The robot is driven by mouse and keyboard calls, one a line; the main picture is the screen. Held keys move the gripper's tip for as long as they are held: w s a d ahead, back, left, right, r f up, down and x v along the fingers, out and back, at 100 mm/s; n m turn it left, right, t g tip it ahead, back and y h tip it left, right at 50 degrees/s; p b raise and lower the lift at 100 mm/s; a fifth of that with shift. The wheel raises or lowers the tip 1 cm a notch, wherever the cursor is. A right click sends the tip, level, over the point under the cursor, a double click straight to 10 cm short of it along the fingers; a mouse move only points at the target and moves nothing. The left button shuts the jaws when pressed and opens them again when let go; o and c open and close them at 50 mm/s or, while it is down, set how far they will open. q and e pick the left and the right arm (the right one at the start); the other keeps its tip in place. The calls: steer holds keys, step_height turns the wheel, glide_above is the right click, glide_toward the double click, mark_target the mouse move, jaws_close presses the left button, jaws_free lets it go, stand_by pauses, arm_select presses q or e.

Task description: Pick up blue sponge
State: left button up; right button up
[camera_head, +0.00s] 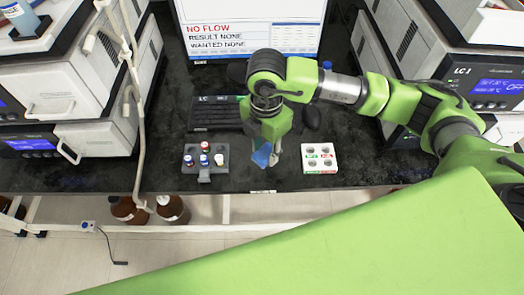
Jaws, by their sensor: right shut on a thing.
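The blue sponge (262,155) shows as a small blue wedge at the fingertips of my right gripper (268,158). The gripper points down above the front part of the dark bench and is shut on the sponge. The fingers hide part of the sponge. Whether it touches the bench or hangs just above it, I cannot tell. My left gripper is not in view.
A grey vial rack (190,158) with several capped vials stands left of the gripper. A white tray (319,159) with round holes stands to its right. Behind are a keyboard (215,113), a dark mouse (311,117) and a monitor (250,30). Instrument stacks flank both sides.

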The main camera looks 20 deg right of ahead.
steer(key=s+r+b, duration=0.1)
steer(key=s+r, duration=0.6)
steer(key=s, duration=0.4)
steer(key=shift+s+d, duration=0.25)
steer(key=shift+s, duration=0.1)
steer(key=shift+o, duration=1.2)
steer(key=shift+r, duration=0.1)
steer(key=c, duration=0.3)
